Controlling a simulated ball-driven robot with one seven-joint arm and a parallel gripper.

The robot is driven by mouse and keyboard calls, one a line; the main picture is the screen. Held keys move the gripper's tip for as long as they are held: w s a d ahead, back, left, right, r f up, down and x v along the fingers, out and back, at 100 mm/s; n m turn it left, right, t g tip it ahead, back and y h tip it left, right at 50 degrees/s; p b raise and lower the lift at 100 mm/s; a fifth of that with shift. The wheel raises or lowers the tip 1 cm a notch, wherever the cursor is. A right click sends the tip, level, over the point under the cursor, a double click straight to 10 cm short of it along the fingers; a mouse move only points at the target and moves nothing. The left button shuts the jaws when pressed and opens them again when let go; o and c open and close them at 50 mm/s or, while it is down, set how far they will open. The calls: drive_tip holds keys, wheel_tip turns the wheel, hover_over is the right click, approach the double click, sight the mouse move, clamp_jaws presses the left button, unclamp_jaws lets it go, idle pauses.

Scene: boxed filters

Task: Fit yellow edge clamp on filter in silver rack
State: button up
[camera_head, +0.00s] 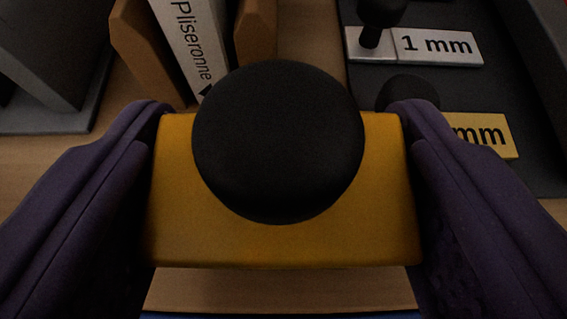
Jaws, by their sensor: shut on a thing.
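The yellow edge clamp (280,248), a yellow block with a round black knob (278,140) on top, fills the middle of the view. My gripper (285,190) is shut on it, with one purple finger pressed on each short side. The clamp hides most of what lies below and just beyond it. A white boxed filter (183,45) printed "Pliseronne" stands behind it between orange-brown holders (143,50). I cannot tell whether the clamp touches anything besides my fingers. I cannot make out a silver rack for certain.
A dark tray (535,160) at the right holds a silver piece (369,45) with a black knob, by a "1 mm" label (438,46). A yellow label (485,133) ending in "mm" is partly hidden. A grey structure (45,118) stands at upper left. Bare wood (315,50) shows between.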

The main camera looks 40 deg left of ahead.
drive_tip(key=o, duration=1.1)
drive_tip(key=shift+c, duration=0.2)
